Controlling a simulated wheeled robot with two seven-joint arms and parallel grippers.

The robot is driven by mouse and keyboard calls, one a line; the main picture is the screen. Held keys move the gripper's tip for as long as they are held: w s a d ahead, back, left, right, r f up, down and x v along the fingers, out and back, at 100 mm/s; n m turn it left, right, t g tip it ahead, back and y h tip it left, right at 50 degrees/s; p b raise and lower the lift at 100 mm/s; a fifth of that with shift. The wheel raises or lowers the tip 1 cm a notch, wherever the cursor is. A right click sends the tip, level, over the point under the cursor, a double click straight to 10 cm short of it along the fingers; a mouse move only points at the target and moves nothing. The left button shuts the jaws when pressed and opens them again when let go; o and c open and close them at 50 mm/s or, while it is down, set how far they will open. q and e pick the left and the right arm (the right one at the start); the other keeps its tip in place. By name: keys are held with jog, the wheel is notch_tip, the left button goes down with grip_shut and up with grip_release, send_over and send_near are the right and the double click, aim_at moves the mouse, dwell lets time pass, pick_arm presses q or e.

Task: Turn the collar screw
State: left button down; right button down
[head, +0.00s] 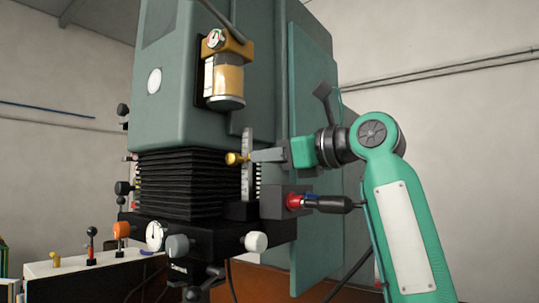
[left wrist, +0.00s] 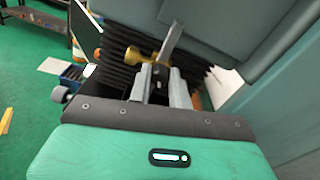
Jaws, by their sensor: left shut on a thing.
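The collar screw, a small brass-coloured knob (head: 235,158), sits at the upright grey scale bar (head: 247,180) beside the black bellows of the machine. My left gripper (head: 254,156) reaches it from the right in the head view and is shut on it. In the left wrist view the brass screw (left wrist: 136,56) shows just beyond the fingertips (left wrist: 160,68), with part of it hidden between them. The grey bar (left wrist: 170,42) runs up past it. My right gripper is not in view.
Just below my gripper are a black block with a red collar (head: 293,201) and a dark handle (head: 330,204). A gauge with an amber bowl (head: 224,80) hangs above. The black bellows (head: 180,185) stand close on the left.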

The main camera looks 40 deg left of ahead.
pick_arm(q)
jog(key=m, duration=0.4)
jog(key=shift+m, duration=0.3)
jog(key=m, duration=0.4)
jog(key=shift+f+b, duration=0.1)
jog(key=shift+b, duration=0.2)
jog(key=shift+m+y, duration=0.3)
jog(key=shift+m, duration=1.2)
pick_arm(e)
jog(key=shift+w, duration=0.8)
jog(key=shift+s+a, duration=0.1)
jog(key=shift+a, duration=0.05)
pick_arm(q)
jog(key=c, duration=1.3)
grip_release()
jog(key=shift+c, duration=0.2)
jog(key=shift+o, duration=0.2)
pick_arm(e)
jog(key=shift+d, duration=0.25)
